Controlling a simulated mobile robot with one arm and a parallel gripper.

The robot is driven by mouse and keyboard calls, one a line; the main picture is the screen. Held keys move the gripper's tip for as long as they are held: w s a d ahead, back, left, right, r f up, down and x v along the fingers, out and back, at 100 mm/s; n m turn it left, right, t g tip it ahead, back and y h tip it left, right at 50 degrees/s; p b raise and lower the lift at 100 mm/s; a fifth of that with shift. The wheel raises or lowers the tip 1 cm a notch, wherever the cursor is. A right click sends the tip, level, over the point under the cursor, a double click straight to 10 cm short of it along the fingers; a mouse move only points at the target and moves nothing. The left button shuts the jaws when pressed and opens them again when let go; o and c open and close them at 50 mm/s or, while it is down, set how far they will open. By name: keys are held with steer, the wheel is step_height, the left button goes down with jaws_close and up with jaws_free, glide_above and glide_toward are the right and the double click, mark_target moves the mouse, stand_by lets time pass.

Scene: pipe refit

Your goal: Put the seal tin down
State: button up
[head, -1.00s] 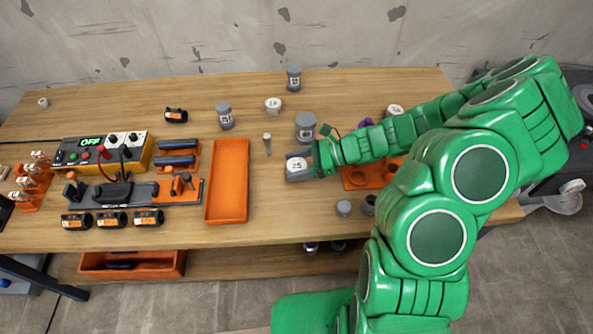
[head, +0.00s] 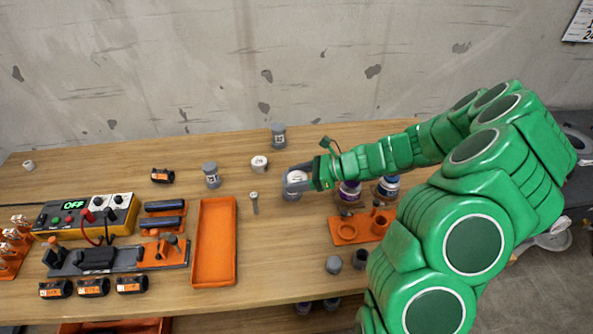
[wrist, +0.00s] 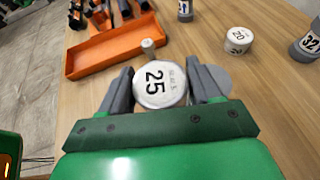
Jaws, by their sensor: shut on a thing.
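The seal tin, a short round tin with a white lid marked 25 (wrist: 160,84), is between the two grey fingers of my gripper (wrist: 162,90) in the wrist view. The fingers press on its sides. In the head view my gripper (head: 299,179) holds the tin (head: 296,176) over the middle of the bench, lid up. A grey container (head: 292,196) shows just below the tin and is mostly hidden by it and the fingers. A grey round top (wrist: 216,80) shows beside the right finger in the wrist view. The gap below the tin cannot be judged.
A white-lidded tin marked 20 (wrist: 238,40) and a grey jar marked 32 (wrist: 308,42) stand to the right in the wrist view. An orange tray (head: 232,245) lies left of my gripper, with a small upright grey piece (head: 254,204) between. An orange holder (head: 345,232) is to the right.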

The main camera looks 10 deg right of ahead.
steer(key=w+d+r+m+t, duration=0.1)
steer(key=w+d+r+t, duration=0.15)
steer(key=w, duration=0.35)
steer(key=shift+m+g+h, duration=0.3)
steer(key=shift+g, duration=0.05)
steer(key=w+f, duration=0.3)
steer(key=w, duration=0.1)
steer(key=w+f, duration=0.2)
steer(key=w, duration=0.2)
steer(key=w+f, duration=0.3)
steer(key=w, duration=0.1)
steer(key=shift+w+d+f, duration=0.3)
steer(key=shift+w+f, duration=0.65)
steer(key=shift+w, duration=0.05)
steer(key=shift+w+f, duration=0.2)
steer(key=shift+f, duration=1.6)
steer(key=shift+f, duration=0.15)
steer(key=o, duration=1.1)
steer(key=shift+c, duration=0.2)
